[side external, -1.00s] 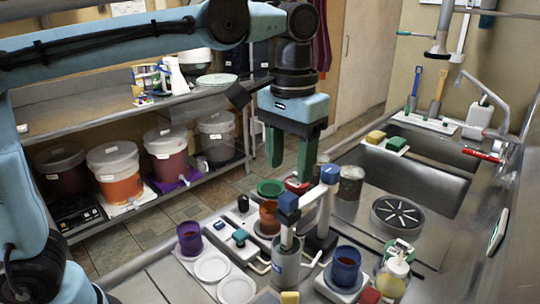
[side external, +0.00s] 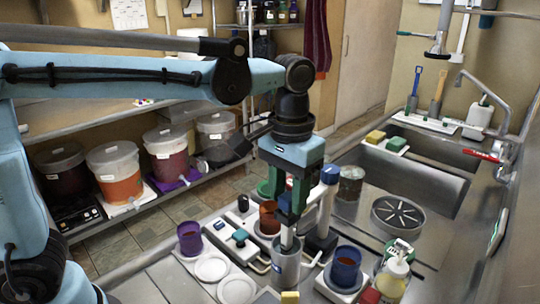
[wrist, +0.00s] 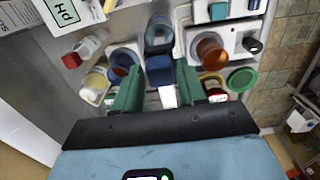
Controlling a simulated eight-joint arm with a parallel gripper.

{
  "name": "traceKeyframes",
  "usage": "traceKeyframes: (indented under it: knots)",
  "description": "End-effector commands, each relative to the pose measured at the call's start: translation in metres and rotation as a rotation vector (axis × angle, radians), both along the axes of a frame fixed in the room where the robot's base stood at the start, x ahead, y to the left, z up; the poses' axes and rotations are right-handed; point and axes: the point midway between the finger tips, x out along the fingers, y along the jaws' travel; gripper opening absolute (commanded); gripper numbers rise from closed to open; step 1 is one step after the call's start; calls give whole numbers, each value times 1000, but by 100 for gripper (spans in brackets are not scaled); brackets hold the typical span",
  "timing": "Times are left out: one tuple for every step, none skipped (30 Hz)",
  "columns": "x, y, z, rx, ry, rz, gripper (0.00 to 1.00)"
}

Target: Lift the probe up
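The probe has a dark blue block head, seen in the wrist view (wrist: 160,70), and a pale shaft (side external: 287,239). It stands upright with its lower end inside a grey metal cup (side external: 285,268). My gripper (side external: 289,215) points down over the probe, its two green fingers on either side of the head. In the wrist view the fingers are apart, with a gap visible beside the blue head, so it looks open. In the side view the fingers mostly hide the head. The cup hides the probe's lower end.
A second blue-topped post (side external: 330,175) stands close behind my gripper. An orange-brown cup (side external: 269,218), a blue cup (side external: 345,268), a purple cup (side external: 190,238) and a spray bottle (side external: 392,276) crowd around. A sink (side external: 425,185) lies at the back right.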

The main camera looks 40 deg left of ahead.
Motion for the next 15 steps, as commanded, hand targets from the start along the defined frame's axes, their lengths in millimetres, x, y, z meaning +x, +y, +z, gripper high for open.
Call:
traceKeyframes:
  knots:
    - [0,0,0,0,0,0,32]
    - [0,0,0,0,0,0,28]
    - [0,0,0,0,0,0,22]
    - [0,0,0,0,0,0,17]
    - [0,0,0,0,0,0,12]
    - [0,0,0,0,0,0,6]
    - [0,0,0,0,0,0,2]
    - [0,0,0,0,0,0,0]
    - [0,0,0,0,0,0,0]
    - [0,0,0,0,0,0,0]
    - [0,0,0,0,0,0,0]
    - [0,0,0,0,0,0,0]
    - [0,0,0,0,0,0,0]
    - [0,0,0,0,0,0,0]
    - [0,0,2,0,0,0,0]
